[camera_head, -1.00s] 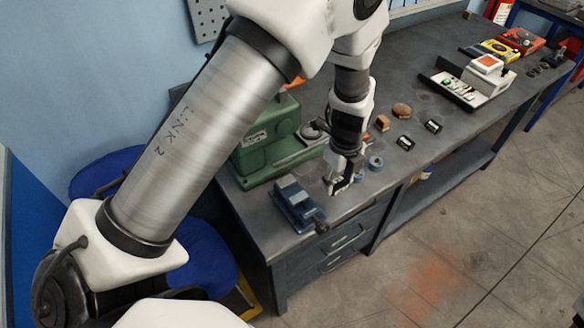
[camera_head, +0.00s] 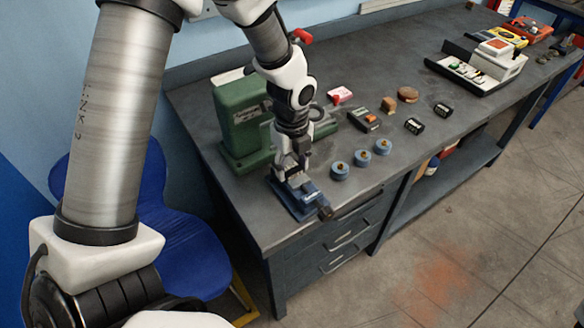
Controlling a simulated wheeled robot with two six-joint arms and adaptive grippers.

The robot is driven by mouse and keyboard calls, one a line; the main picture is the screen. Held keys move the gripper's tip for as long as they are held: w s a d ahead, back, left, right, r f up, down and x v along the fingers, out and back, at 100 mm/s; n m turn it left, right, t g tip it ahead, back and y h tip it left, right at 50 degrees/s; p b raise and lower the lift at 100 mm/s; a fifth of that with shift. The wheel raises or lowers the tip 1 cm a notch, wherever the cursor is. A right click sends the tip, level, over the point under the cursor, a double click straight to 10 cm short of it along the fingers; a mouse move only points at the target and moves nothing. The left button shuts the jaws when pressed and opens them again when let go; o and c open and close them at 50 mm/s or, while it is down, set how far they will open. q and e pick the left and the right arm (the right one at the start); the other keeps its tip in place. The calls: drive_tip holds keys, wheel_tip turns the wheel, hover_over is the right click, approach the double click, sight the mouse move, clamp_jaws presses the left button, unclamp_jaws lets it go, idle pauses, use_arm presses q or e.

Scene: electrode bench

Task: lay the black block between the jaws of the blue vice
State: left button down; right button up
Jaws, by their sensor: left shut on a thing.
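The blue vice (camera_head: 307,199) sits near the bench's front left corner, its screw handle at the front edge. My left gripper (camera_head: 292,177) points down right over the vice, its fingertips at the jaws. It is shut on the black block, which is mostly hidden by the fingers and the vice. I cannot tell whether the block touches the jaws or its floor. My right gripper is not in view.
A green machine (camera_head: 242,125) stands just behind the vice. Several blue round parts (camera_head: 340,169) lie to its right. A blue chair (camera_head: 180,230) stands left of the bench.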

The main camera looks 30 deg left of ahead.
sight(292, 169)
use_arm(q)
drive_tip(key=shift+s, duration=0.1)
drive_tip(key=shift+c, duration=2.2)
unclamp_jaws()
drive_tip(key=shift+f, duration=0.15)
wheel_tip(292, 169, up, 12)
drive_tip(key=shift+r, duration=0.2)
